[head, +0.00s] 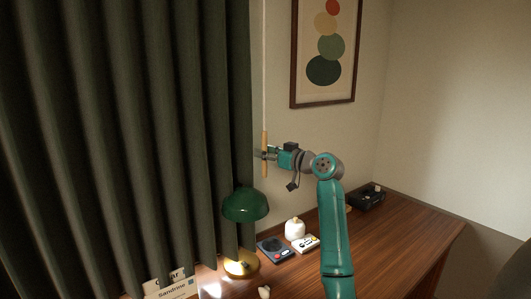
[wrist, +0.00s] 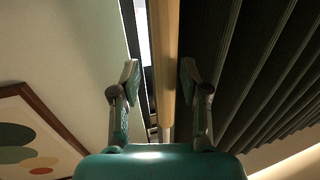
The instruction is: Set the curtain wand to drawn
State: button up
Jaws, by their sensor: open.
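The curtain wand (head: 265,145) hangs upright at the right edge of the dark green curtain (head: 120,130), with a wooden grip below a thin pale rod. My gripper (head: 259,154) is at the height of the wooden grip. In the wrist view the wand (wrist: 166,50) runs between the two open fingers of my gripper (wrist: 160,75), closer to the right finger. I cannot tell whether a finger touches it. The pleated curtain (wrist: 250,70) fills the right of the wrist view, and a bright narrow gap shows left of the wand.
A green desk lamp (head: 245,205) stands on the wooden desk (head: 400,235) below my gripper. Near it are a dark blue pad (head: 274,250), a white rounded object (head: 295,229) and a light card (head: 305,243). A black box (head: 367,197) sits farther right. A framed picture (head: 326,50) hangs on the wall.

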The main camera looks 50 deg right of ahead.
jog(key=s, duration=1.2)
jog(key=shift+a, duration=0.3)
